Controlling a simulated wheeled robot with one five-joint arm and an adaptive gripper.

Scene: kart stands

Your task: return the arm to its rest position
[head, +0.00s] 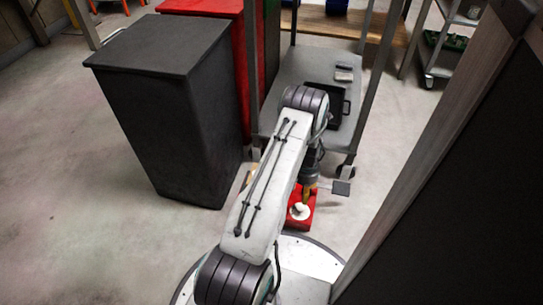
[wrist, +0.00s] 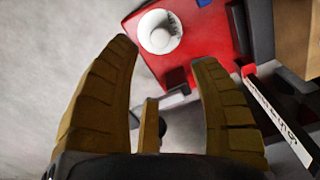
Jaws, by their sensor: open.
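My arm reaches forward and down past the front of a grey cart (head: 290,75). My gripper (wrist: 165,60) is open, with its two yellow-brown fingers spread and nothing between them; in the head view it (head: 307,192) is small and partly hidden by my arm. Beyond the fingertips is a red box or tray (wrist: 200,45), low down near the floor. A white round item (wrist: 160,32), like a cup or roll, is on the red surface, apart from the fingers. The red thing (head: 305,223) and the white item (head: 300,211) also show in the head view below my gripper.
A tall dark bin (head: 165,110) stands left of my arm, with a red bin (head: 210,8) behind it. A black tray (head: 340,122) lies on the cart's shelf. A large dark panel (head: 460,200) fills the right side. The floor at left is clear.

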